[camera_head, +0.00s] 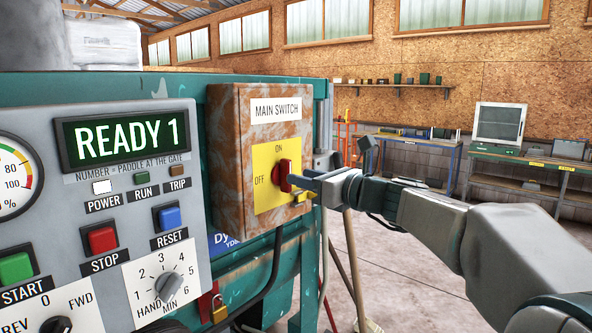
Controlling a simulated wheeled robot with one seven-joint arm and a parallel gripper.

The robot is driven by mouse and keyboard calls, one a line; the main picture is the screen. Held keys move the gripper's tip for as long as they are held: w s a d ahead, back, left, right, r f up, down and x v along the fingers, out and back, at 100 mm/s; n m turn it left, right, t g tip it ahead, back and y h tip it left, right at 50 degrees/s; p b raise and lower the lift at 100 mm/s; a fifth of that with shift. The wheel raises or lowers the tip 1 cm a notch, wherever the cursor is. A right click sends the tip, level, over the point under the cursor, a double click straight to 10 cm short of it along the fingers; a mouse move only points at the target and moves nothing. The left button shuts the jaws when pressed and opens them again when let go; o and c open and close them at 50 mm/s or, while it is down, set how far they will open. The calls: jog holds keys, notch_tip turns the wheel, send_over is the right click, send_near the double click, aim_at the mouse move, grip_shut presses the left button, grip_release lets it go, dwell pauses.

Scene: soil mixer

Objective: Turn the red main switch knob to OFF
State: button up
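The red main switch knob (282,174) sits on a yellow plate (264,196) on the front of a rusty box labelled MAIN SWITCH (227,150). ON is printed above the knob and OFF to its left. The knob's grip looks roughly upright, but its exact pointing is hard to read. My gripper (293,181) reaches in from the right, with its fingertips at the knob's right side. The fingers overlap the knob's edge in the picture. Whether they are around it, touching it or just in front of it, I cannot tell. The finger gap is not visible.
A grey control panel (120,215) with a READY 1 display (125,137), buttons and dials stands left of the box. A padlock (218,309) and black cables hang below. Broom handles (352,265) stand under my arm. Benches (540,163) are at the back right; the floor between is clear.

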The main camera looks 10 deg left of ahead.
aim_at(285, 176)
jog(key=x, duration=0.3)
jog(key=shift+w+a+p, duration=0.1)
jog(key=shift+a+p, duration=0.05)
jog(key=shift+p, duration=0.15)
